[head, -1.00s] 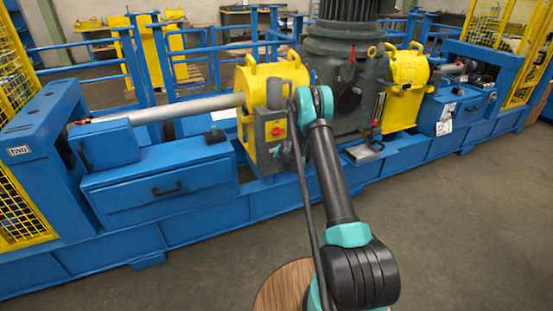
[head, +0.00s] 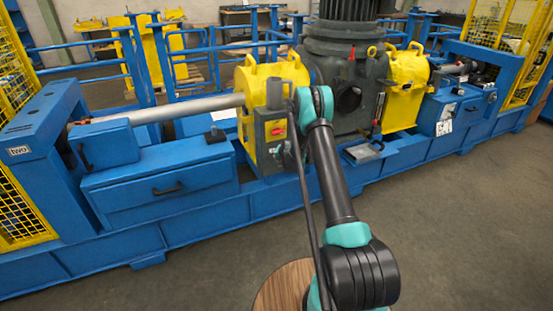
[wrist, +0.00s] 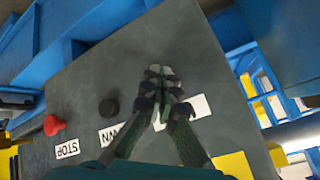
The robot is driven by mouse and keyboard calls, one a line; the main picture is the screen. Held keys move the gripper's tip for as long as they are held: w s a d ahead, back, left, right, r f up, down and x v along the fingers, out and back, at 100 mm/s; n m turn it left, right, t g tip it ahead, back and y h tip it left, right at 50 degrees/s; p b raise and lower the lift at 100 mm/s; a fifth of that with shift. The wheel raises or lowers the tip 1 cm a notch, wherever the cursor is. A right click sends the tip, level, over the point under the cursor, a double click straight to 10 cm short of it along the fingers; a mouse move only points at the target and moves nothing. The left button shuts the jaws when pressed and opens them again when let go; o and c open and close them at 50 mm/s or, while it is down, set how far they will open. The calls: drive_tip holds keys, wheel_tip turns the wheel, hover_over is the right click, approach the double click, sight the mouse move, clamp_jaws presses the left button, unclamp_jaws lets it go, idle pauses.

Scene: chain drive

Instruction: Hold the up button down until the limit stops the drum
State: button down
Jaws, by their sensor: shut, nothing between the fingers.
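In the wrist view a grey control panel (wrist: 95,75) carries a red button labelled STOP (wrist: 54,125) and a black button (wrist: 108,107) labelled DOWN, its label partly covered by my gripper. My gripper (wrist: 164,82) is shut and empty, its fingertips over the panel beyond the black button. A white label (wrist: 200,106) shows beside one finger, its text hidden. The up button is not visible; my fingers cover that area, and I cannot tell whether they touch it. I cannot make out the drum.
In the head view a grey box with a red switch (head: 277,130) stands before a yellow housing (head: 258,78). Blue cabinets (head: 160,185) and a dark central machine (head: 345,65) stand alongside. The floor (head: 450,230) at the front right is clear.

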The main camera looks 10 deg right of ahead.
drive_tip(key=shift+s, duration=0.15)
drive_tip(key=shift+s+d, duration=0.3)
drive_tip(key=shift+s, duration=0.45)
drive_tip(key=shift+s+d, duration=0.25)
drive_tip(key=shift+s, duration=0.55)
drive_tip(key=shift+s+d, duration=0.25)
drive_tip(key=shift+s, duration=0.5)
drive_tip(key=shift+s+d, duration=0.25)
drive_tip(key=shift+s, duration=0.55)
